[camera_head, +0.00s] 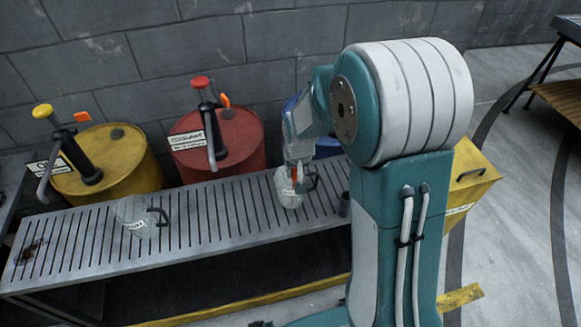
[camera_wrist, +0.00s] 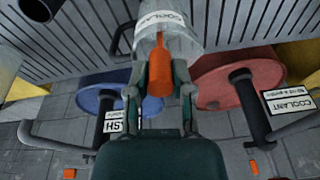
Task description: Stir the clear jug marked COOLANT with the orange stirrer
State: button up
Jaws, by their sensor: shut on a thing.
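The clear jug marked COOLANT (camera_wrist: 188,28) stands on the slatted bench, with its label readable in the wrist view. In the head view the jug (camera_head: 287,192) is below my gripper (camera_head: 296,163), its dark handle to the right. In the wrist view my gripper (camera_wrist: 160,78) is shut on the orange stirrer (camera_wrist: 160,72), with a finger on each side of its handle. The orange handle (camera_head: 294,173) also shows in the head view. The shaft's lower end is unclear.
Another clear jug (camera_head: 138,218) stands on the bench (camera_head: 215,226) at left, its label unreadable. A dark cup (camera_head: 343,204) stands at right. Yellow (camera_head: 118,150) and red (camera_head: 235,135) drums with pumps stand behind; a blue drum (camera_wrist: 95,103) is partly hidden. Bench between jugs is clear.

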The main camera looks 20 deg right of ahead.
jog(key=shift+w, duration=0.75)
notch_tip(320, 180, up, 13)
jog(key=s, duration=0.2)
jog(key=shift+s+f, duration=0.15)
jog(key=shift+s, duration=0.15)
dwell(0.8)
dwell(0.7)
